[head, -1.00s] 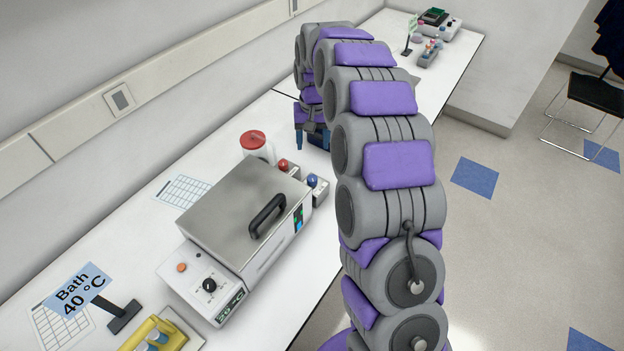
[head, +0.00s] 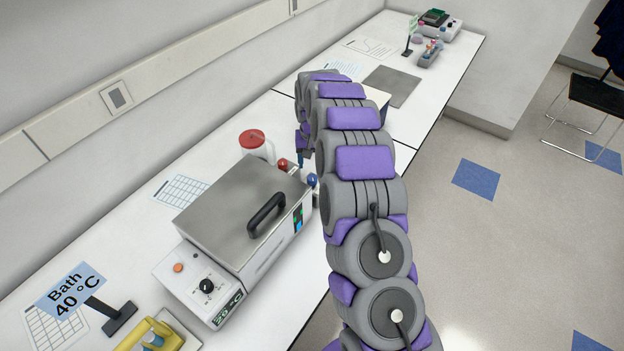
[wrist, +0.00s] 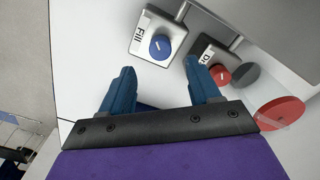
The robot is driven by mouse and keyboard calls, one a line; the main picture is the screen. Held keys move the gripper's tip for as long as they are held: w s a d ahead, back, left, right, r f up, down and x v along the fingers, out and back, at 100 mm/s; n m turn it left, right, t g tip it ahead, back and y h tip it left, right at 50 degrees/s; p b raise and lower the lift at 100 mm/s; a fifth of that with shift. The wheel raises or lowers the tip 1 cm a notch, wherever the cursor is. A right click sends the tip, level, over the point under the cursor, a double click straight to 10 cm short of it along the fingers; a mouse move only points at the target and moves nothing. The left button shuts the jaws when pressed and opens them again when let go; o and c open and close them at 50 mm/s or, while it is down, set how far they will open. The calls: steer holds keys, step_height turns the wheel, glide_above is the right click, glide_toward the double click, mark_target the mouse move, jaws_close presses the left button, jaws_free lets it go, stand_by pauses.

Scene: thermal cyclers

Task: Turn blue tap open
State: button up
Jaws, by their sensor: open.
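The blue tap (wrist: 161,47) is a round blue knob on a grey block labelled "Fill", just beyond my fingertips in the wrist view. It also shows in the head view (head: 312,180) at the right rear of the metal water bath (head: 238,208), partly beside my arm. My gripper (wrist: 161,82) is open and empty, its two blue fingers apart, with the tap ahead of the gap between them. In the head view only part of my gripper (head: 302,150) shows, above the taps. A red tap (wrist: 217,74) on a similar block sits to the right of the blue one.
A red-lidded container (head: 256,146) stands behind the bath, close to the red tap. A "Bath 40 °C" sign (head: 72,290) and yellow rack (head: 150,336) stand at the near left. The bath display reads about 29 °C. The table's right edge runs under my arm.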

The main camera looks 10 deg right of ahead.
mark_target(312, 178)
step_height(312, 178, down, 8)
steer(key=shift+f+b, duration=0.1)
steer(key=shift+b, duration=0.65)
steer(key=shift+c, duration=0.4)
steer(key=c, duration=1)
steer(key=shift+o, duration=0.2)
